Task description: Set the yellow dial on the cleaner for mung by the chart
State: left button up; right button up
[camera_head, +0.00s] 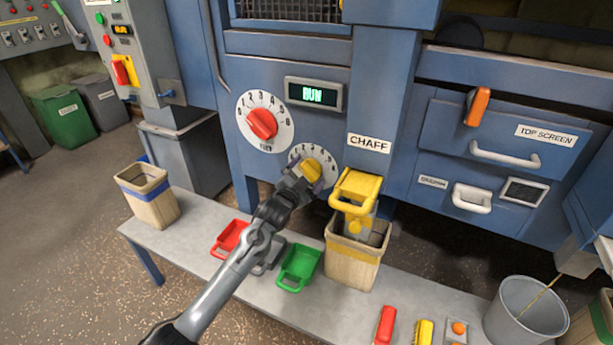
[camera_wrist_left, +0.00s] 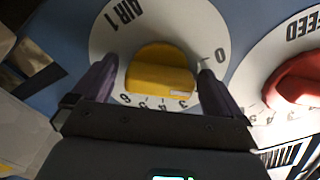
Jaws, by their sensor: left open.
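The yellow dial (camera_head: 311,171) sits on a white numbered plate on the blue cleaner front, below the red dial. In the left wrist view the yellow dial (camera_wrist_left: 160,70) stands between the two fingers, on a plate (camera_wrist_left: 112,45) marked AIR 1. My left gripper (camera_head: 308,182) is open around the dial, with small gaps showing beside it. The dial's pointer setting is hard to read. A display (camera_head: 313,94) above shows green letters that look like BUW. The chart is not clearly visible. My right gripper is not in view.
The red feed dial (camera_head: 262,123) is close by; it also shows in the left wrist view (camera_wrist_left: 300,78). A yellow-handled chute (camera_head: 357,190) and a bin (camera_head: 352,265) stand just right of the gripper. Red (camera_head: 229,237) and green (camera_head: 298,266) scoops lie on the bench (camera_head: 205,275).

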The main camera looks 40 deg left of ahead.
pick_arm(q)
jog(key=c, duration=0.9)
jog(key=m+p, duration=0.2)
jog(key=p, duration=0.1)
jog(key=m+p, duration=0.2)
jog(key=p, duration=0.2)
jog(key=shift+r, duration=0.35)
jog(key=shift+a+f+m+p, duration=0.1)
jog(key=shift+f+m+p, duration=0.05)
jog(key=shift+m+p, duration=0.3)
jog(key=shift+f, duration=0.15)
jog(key=o, duration=0.9)
jog(key=shift+s, duration=0.1)
